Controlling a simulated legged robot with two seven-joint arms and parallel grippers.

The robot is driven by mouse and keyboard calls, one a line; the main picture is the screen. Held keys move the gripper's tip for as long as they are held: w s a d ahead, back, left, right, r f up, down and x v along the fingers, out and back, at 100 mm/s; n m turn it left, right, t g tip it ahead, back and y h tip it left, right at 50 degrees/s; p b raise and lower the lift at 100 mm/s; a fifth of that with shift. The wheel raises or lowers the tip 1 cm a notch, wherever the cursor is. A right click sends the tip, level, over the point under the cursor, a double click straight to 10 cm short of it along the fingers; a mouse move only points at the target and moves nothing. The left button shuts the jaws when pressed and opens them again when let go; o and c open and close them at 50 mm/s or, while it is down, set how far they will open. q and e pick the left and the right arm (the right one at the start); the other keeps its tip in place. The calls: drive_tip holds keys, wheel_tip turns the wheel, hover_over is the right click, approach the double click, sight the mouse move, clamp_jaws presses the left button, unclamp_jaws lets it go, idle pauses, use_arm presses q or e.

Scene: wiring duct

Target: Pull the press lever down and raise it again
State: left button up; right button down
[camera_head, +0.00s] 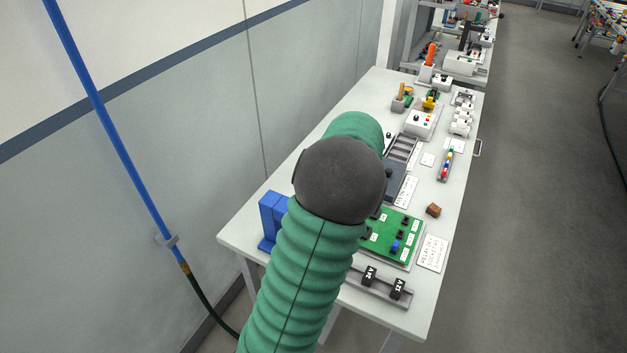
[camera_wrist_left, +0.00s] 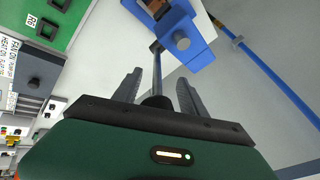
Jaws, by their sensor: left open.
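The blue press (camera_head: 270,222) stands at the near left corner of the table in the head view, partly behind my green-sleeved left arm. In the left wrist view the blue press body (camera_wrist_left: 197,48) is at the top, with a brown block (camera_wrist_left: 155,7) at its upper left. The press lever (camera_wrist_left: 157,68) is a thin grey rod that runs from a dark pivot down to a dark knob near the palm. My left gripper (camera_wrist_left: 158,82) is open, with one finger on each side of the lever. I cannot tell whether either finger touches it. My arm hides this gripper in the head view.
A green board (camera_head: 399,238) with black parts lies right of my arm, with a grey rail (camera_head: 378,287) in front. A small brown block (camera_head: 433,210) and a white label card (camera_head: 432,254) lie near the right edge. The wall is close on the left.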

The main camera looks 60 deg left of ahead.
use_arm(q)
drive_tip(key=v, duration=1.6)
drive_tip(key=shift+r+b, duration=0.4)
